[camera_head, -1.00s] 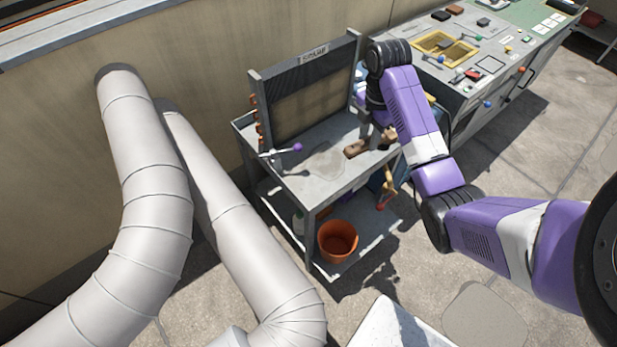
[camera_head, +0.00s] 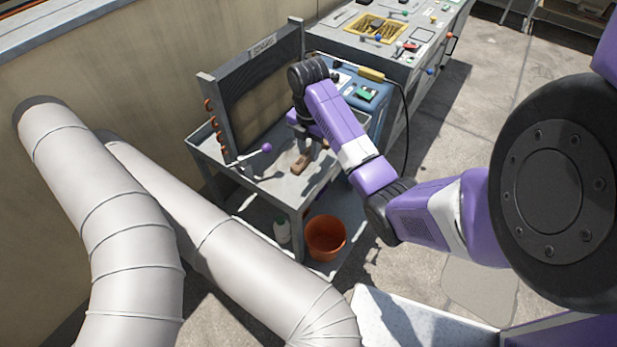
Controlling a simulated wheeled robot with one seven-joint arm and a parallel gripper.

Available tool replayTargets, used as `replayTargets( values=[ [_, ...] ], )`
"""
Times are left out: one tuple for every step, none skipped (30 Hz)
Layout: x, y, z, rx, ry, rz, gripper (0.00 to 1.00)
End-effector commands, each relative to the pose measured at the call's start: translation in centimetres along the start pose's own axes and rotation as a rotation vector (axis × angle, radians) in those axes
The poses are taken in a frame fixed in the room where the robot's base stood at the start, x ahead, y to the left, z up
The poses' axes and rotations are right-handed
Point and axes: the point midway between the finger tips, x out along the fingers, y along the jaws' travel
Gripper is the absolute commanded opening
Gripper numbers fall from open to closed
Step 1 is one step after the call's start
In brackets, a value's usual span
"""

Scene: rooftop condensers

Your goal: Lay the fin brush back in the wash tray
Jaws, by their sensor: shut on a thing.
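My gripper (camera_head: 303,150) points down over the top of a grey metal cart, in front of the dark finned coil panel. It is shut on a brown wooden block-like piece, which I take to be the fin brush (camera_head: 300,165). The brush is low over the cart top (camera_head: 268,186); I cannot tell whether it touches. My arm hides part of it, and its bristles are not clear. The cart top has raised edges and may be the wash tray; no other tray is clearly identifiable.
The framed coil panel (camera_head: 255,85) stands at the back of the cart. Large white ducts (camera_head: 115,240) fill the left.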

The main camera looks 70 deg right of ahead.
Motion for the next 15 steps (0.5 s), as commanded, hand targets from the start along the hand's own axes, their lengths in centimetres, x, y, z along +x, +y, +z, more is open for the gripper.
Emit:
replayTargets(
  values=[
    [1.1,-0.2,-0.1,0.002,0.003,-0.005,0.0],
    [1.7,-0.2,-0.1,0.002,0.002,-0.004,0.0],
    [2.5,-0.1,0.0,0.002,0.001,-0.004,0.0],
    [3.1,-0.1,0.0,0.002,0.001,-0.004,0.0],
    [3.6,-0.1,0.0,0.001,0.001,-0.003,0.0],
    [4.2,-0.1,0.0,0.001,0.0,-0.003,0.0],
    [4.5,-0.1,0.0,0.0,0.0,-0.003,0.0],
    [4.8,-0.1,0.0,0.0,-0.001,-0.002,0.0],
    [5.1,-0.1,0.0,0.0,-0.001,-0.002,0.0],
    [5.3,-0.1,0.0,0.0,0.0,-0.002,0.0],
    [5.4,-0.1,0.0,0.001,0.0,-0.002,0.0],
    [5.7,-0.1,0.0,0.001,0.0,-0.002,0.0],
    [6.0,-0.1,0.0,0.001,0.0,-0.001,0.0],
    [6.4,-0.1,0.0,0.001,0.0,-0.002,0.0],
    [7.0,-0.2,-0.1,0.001,0.001,-0.003,0.0]
  ],
)
